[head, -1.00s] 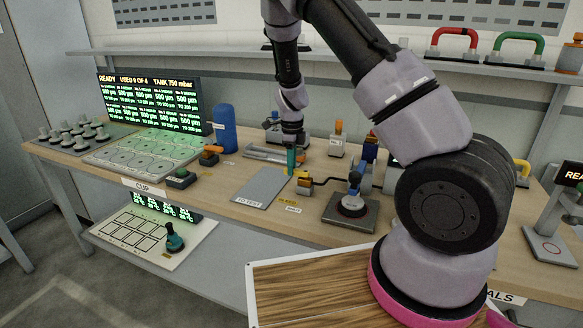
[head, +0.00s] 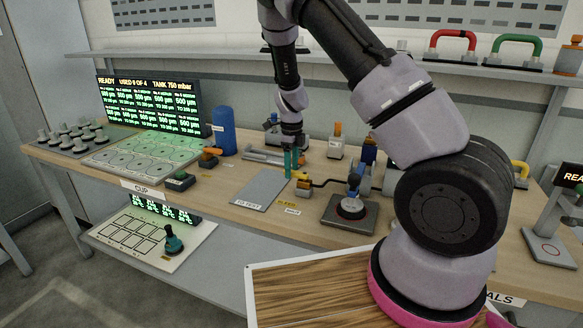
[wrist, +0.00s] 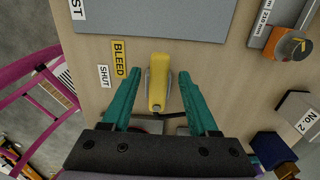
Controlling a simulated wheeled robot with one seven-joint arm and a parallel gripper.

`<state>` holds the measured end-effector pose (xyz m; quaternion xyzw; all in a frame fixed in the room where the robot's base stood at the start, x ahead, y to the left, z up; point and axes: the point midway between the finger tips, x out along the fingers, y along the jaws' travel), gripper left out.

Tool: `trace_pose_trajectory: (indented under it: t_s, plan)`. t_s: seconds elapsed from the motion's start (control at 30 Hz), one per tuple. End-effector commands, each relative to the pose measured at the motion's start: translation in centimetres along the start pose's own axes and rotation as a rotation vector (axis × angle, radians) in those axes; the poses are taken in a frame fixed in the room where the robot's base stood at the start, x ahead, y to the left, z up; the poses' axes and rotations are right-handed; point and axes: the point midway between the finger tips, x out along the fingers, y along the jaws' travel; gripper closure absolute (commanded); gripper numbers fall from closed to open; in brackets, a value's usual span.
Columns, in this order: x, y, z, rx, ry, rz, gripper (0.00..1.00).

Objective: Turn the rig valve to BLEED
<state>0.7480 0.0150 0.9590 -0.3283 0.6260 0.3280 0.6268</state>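The rig valve has a yellow lever (wrist: 158,82) in the wrist view, with grey metal at its sides. Its lever lies lengthwise between my fingers, with a gap on each side. In the head view the valve (head: 303,187) sits on the bench below my gripper (head: 291,163). The yellow BLEED label (wrist: 119,58) and white SHUT label (wrist: 104,76) lie left of the lever in the wrist view. I cannot tell which label the lever is set to. My gripper (wrist: 157,74) is open, its teal fingers either side of the lever, holding nothing.
A grey TO TEST plate (head: 262,188) lies left of the valve. A dark base with a black-knobbed device (head: 351,205) stands to the right, joined by a black hose. A blue cylinder (head: 223,131) stands behind left. A No. 2 block (wrist: 295,115) is right in the wrist view.

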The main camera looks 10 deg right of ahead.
Motion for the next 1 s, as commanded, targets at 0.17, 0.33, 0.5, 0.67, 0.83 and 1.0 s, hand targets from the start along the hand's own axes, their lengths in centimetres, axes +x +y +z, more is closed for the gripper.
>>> trace_pose_trajectory:
  t_s: [0.17, 0.33, 0.5, 0.67, 0.83, 1.0]
  plan:
    - [0.0, 0.0, 0.0, -0.001, 0.000, 0.001, 0.40]
    - [-1.0, 0.0, 0.1, -0.002, -0.002, 0.000, 0.40]
    - [-4.1, 0.0, 0.1, -0.003, -0.004, -0.002, 0.40]
    - [-7.4, 0.0, 0.1, -0.002, -0.004, -0.001, 0.40]
    - [-9.8, 0.0, 0.1, -0.002, -0.002, -0.001, 0.40]
    - [-10.8, 0.0, 0.0, -0.001, 0.000, 0.000, 0.40]
